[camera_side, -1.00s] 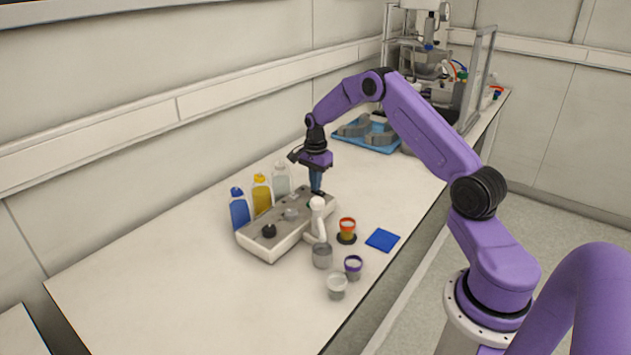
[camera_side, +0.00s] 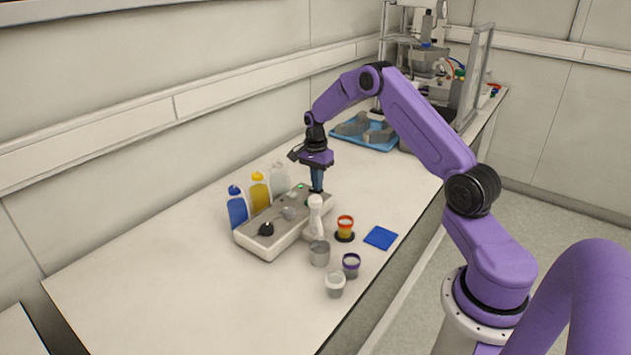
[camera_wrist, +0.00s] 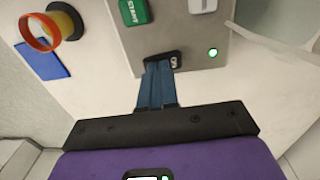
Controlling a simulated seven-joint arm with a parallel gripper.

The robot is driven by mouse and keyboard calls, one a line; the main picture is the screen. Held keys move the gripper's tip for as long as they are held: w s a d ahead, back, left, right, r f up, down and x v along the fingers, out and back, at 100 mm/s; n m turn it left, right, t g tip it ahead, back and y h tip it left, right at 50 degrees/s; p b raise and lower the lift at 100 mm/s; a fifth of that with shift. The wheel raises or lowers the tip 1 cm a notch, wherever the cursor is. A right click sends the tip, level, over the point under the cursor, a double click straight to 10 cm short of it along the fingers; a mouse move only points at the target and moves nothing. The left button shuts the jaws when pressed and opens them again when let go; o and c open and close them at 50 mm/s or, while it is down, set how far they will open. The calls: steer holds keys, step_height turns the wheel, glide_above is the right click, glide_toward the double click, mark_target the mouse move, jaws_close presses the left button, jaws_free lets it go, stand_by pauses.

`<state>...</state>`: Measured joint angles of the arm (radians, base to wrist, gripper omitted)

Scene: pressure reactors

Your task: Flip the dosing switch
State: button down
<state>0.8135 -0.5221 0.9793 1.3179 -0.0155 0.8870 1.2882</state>
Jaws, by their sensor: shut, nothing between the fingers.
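The dosing unit (camera_side: 268,243) is a low grey box on the bench. In the wrist view its panel (camera_wrist: 128,45) shows a dark rocker switch (camera_wrist: 173,60), a lit green lamp (camera_wrist: 213,52) and a green start button (camera_wrist: 136,11). My gripper (camera_wrist: 158,68) is shut and empty, with its blue fingers together. The fingertips are at the near edge of the dark switch and partly cover it; I cannot tell whether they touch. In the side view my gripper (camera_side: 317,190) points down at the far end of the unit.
Blue (camera_side: 237,208), yellow (camera_side: 260,192) and clear (camera_side: 280,178) bottles stand behind the unit. A white dispenser (camera_side: 315,218), an orange-rimmed cup (camera_side: 345,227), several other cups and a blue pad (camera_side: 380,238) are in front. The bench is clear at left.

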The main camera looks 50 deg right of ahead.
steer(key=w+r, duration=0.3)
steer(key=r, duration=1)
steer(key=shift+r, duration=0.35)
